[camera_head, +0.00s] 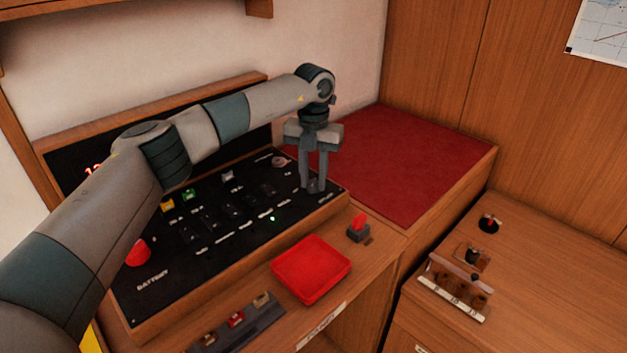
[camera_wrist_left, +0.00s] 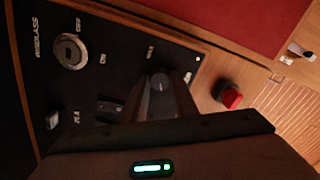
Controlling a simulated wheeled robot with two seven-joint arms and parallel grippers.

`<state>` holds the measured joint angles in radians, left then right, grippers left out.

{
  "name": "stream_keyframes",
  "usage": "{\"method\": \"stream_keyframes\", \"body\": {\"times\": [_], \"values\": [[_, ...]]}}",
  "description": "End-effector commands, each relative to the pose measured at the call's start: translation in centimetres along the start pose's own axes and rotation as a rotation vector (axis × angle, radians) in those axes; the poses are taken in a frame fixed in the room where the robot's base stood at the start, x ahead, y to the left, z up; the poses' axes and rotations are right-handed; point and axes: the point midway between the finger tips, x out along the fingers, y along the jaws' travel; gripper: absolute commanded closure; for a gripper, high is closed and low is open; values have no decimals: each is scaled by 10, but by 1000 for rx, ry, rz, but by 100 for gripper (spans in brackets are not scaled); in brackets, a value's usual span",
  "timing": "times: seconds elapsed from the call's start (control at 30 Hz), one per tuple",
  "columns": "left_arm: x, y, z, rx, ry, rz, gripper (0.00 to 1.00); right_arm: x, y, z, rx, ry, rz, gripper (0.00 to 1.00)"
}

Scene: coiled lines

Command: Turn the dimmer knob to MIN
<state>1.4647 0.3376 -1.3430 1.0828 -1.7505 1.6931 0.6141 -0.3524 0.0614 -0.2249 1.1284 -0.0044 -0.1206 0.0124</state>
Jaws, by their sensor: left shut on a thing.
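The dimmer knob (camera_wrist_left: 161,84) is a dark round knob with a pale pointer line, at the right end of the black switch panel (camera_head: 235,225). In the left wrist view it sits between the fingers of my left gripper (camera_head: 313,187), which are shut on it from both sides. The pointer line points roughly toward the top of that view. Small white labels stand near the knob, too blurred to read. In the head view the fingers reach straight down to the panel and mostly hide the knob. My right gripper is in neither view.
A round WINDLASS control (camera_wrist_left: 70,52) and several small switches share the panel. A red mushroom button (camera_head: 138,253) is at its left. A red tray (camera_head: 312,268) and a small red-topped switch (camera_head: 358,229) are in front. A red-topped surface (camera_head: 415,165) lies behind, right.

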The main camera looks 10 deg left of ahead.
Motion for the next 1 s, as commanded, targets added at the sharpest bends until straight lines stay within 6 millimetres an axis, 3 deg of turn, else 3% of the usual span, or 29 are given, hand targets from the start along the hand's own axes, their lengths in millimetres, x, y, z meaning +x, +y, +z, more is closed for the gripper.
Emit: {"method": "stream_keyframes", "body": {"times": [0.6, 0.63, 0.7, 1.0], "values": [[-2, 0, 1, -64, -4, -1, 96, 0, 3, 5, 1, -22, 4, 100], [-2, 0, 1, -64, -4, -1, 72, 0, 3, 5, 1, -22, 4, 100], [-2, 0, 1, -64, -4, 0, 55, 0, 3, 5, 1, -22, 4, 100], [-1, 0, 0, -63, -1, 0, 55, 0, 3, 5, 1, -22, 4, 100]]}}
